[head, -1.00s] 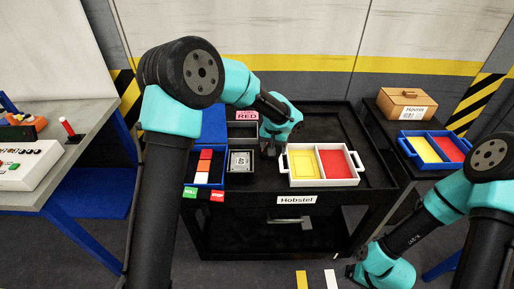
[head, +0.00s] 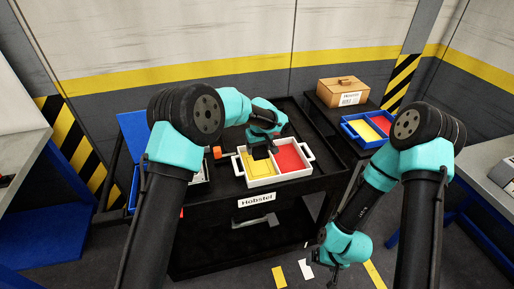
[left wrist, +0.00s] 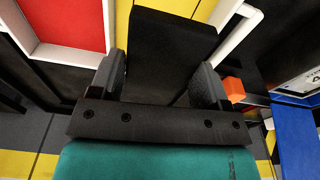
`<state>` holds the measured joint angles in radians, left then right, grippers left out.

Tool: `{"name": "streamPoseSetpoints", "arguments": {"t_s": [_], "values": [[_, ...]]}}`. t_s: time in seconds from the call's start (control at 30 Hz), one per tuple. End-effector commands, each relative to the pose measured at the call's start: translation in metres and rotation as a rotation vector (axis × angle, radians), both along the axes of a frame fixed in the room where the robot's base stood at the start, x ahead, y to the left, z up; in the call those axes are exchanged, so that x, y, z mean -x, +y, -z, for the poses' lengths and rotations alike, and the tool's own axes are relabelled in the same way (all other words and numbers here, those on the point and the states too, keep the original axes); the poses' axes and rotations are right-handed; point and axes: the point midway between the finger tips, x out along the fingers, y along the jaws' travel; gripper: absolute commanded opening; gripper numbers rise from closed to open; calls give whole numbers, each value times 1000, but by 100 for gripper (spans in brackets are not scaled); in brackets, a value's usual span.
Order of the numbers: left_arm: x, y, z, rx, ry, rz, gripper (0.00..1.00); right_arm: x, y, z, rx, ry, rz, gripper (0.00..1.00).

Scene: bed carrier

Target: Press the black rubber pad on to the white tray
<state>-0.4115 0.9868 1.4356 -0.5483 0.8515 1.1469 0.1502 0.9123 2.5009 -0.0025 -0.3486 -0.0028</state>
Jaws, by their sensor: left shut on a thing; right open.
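The white tray (head: 282,179) sits on the black cart, with a yellow compartment (head: 256,168) on the left and a red compartment (head: 288,158) on the right. My left gripper (head: 262,146) is shut on the black rubber pad (head: 260,153) over the tray, near the divider. In the left wrist view the black pad (left wrist: 170,50) stands between the fingers, with yellow behind it and the red compartment (left wrist: 65,22) at upper left. I cannot tell whether the pad touches the tray. My right gripper (head: 328,262) is open and empty, low in front of the cart.
A small orange block (head: 216,153) is left of the tray. A blue two-part tray (head: 362,142) and a brown lidded box (head: 342,92) stand on the stand at the back right. The cart top (head: 318,138) right of the tray is bare.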

Motion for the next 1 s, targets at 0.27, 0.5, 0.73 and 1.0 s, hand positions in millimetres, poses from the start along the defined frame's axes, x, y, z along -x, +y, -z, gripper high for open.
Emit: {"name": "streamPoseSetpoints", "arguments": {"t_s": [0.27,0.5,0.73,1.0], "values": [[0,0,6,0,1,18,53,0,0,0,0,0,0,89],[0,0,21,0,1,18,53,0,0,0,0,0,0,89],[0,1,34,1,2,18,53,0,0,0,0,0,0,89],[1,0,44,1,1,18,53,0,0,0,0,0,0,89]]}}
